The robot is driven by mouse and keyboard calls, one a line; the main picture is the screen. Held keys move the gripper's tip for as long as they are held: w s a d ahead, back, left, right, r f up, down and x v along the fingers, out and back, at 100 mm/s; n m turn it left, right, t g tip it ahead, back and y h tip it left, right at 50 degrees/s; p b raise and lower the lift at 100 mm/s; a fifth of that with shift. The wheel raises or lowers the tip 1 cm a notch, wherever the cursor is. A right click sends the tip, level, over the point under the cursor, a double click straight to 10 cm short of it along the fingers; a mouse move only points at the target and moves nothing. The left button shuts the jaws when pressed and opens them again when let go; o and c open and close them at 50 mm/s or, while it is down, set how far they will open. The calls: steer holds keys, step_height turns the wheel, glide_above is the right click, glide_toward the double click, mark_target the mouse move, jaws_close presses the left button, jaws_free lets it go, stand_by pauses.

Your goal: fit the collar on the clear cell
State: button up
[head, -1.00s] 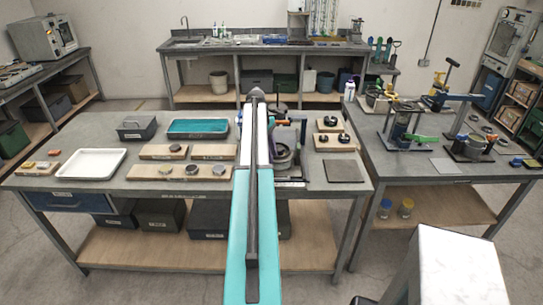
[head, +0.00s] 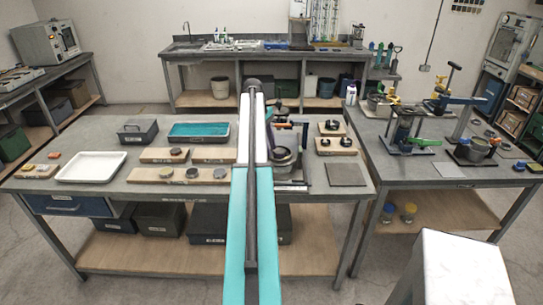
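My arm reaches forward over the middle of the centre table (head: 100,190) and covers part of it. The wrist end is among dark parts just right of the arm, and I cannot make out my gripper's fingers or whether they hold anything. A fixture with a dark upright and a round grey-black body (head: 282,157) stands there, partly hidden. I cannot tell whether the clear cell is in it. Small dark rings (head: 332,126) lie on wooden boards right of the fixture. Dark discs (head: 192,173) lie on boards to the left. I cannot tell which piece is the collar.
A white tray (head: 92,167), a teal-lined tray (head: 199,131) and a dark caddy (head: 137,131) sit on the left of the table. A grey flat plate (head: 346,175) lies at the right front. Another table with clamps and stands (head: 408,130) adjoins on the right.

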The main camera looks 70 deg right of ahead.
steer(key=b+v, duration=0.2)
steer(key=v, duration=0.6)
steer(key=shift+r, duration=0.2)
stand_by(0.3)
